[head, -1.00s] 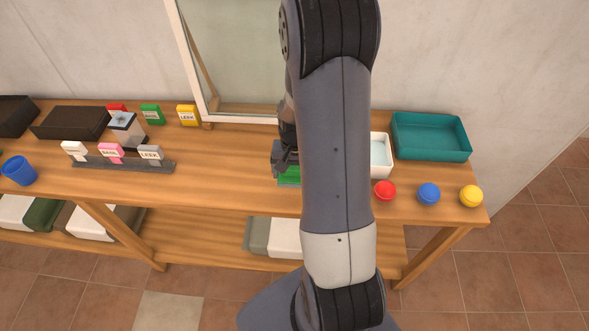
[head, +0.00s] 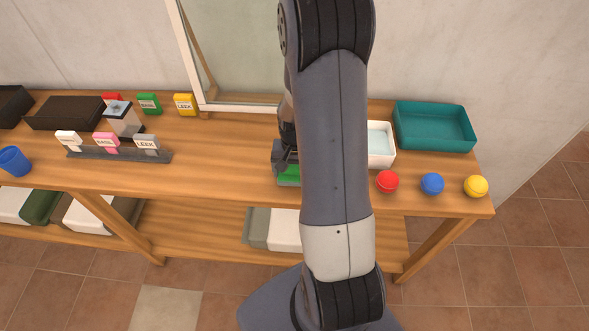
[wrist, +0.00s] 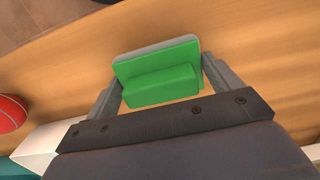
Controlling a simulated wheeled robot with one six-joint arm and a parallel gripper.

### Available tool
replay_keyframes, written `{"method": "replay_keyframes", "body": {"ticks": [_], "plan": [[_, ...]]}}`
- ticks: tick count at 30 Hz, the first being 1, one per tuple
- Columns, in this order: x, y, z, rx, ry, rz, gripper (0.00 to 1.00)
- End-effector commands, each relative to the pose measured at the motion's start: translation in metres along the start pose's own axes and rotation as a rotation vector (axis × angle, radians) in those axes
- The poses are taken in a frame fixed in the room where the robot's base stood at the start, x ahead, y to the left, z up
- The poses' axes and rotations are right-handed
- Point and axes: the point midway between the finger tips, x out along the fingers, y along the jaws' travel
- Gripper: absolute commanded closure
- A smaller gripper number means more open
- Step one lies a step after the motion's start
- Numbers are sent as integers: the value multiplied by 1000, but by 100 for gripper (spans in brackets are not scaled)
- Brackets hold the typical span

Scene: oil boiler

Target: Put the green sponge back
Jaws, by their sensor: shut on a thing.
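The green sponge (wrist: 160,86) is a bright green block in the wrist view, between the fingers of my gripper (wrist: 164,84). My gripper is shut on it. Behind it is a wider green face with a pale grey edge (wrist: 155,48); I cannot tell whether this is part of the sponge or a separate holder. In the head view my gripper (head: 287,160) is low over the front middle of the wooden table. Some green (head: 290,174) shows under it, and my arm hides the rest. I cannot tell whether the sponge touches the table.
Right of my arm are a white tray (head: 390,146), a teal tray (head: 434,143), and red (head: 387,181), blue (head: 432,184) and yellow (head: 476,187) balls. Labelled packets, a grinder-like device (head: 121,118) and a blue cup (head: 14,162) stand left. A framed panel (head: 240,50) stands behind.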

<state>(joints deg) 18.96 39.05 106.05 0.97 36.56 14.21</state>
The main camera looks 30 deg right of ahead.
Motion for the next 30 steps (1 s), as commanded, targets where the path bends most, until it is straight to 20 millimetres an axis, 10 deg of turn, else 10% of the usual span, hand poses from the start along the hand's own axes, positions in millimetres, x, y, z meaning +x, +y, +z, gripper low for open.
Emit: {"method": "replay_keyframes", "body": {"ticks": [11,12,17,30], "plan": [[9,0,0,0,0,0,33],[9,0,0,0,0,0,14],[8,0,0,0,0,0,0],[-7,0,-1,0,4,-1,0]]}}
